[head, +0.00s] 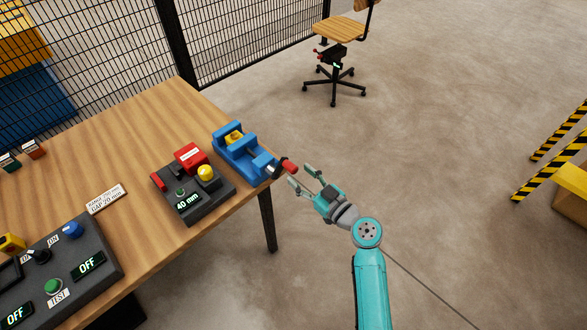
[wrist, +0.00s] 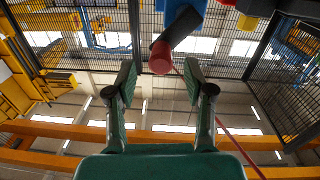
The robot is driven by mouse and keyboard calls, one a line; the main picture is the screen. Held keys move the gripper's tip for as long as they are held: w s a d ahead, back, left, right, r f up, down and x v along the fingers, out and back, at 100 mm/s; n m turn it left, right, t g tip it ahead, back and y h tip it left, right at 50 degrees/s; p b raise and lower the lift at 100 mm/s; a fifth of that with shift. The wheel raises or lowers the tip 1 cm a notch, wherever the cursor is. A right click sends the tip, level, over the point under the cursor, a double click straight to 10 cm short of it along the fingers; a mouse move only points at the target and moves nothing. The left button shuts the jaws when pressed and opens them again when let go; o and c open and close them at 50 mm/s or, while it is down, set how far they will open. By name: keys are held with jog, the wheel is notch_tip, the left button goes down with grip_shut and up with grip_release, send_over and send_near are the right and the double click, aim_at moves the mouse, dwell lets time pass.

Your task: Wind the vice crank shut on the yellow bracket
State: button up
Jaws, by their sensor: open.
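The blue vice (head: 250,155) stands at the table's right corner. The yellow bracket (head: 235,138) sits between its jaws; whether they touch it I cannot tell. The crank is a dark arm with a red handle (head: 289,166) at the vice's near right end, reaching past the table edge. My gripper (head: 301,176) is open and empty beside the red handle, a little to its right and below in the head view. In the wrist view the red handle (wrist: 160,58) shows just beyond and between my spread fingertips (wrist: 158,75), with the blue vice (wrist: 185,10) above it.
A dark box with a yellow knob (head: 205,173) and a "40 mm" display is on the table left of the vice. A control panel (head: 70,262) with OFF displays is at the near left. A wire fence runs behind. Open floor (head: 430,130) lies to the right.

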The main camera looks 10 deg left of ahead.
aim_at(296, 172)
jog(key=shift+x, duration=1.95)
jog(key=shift+c, duration=0.3)
grip_shut()
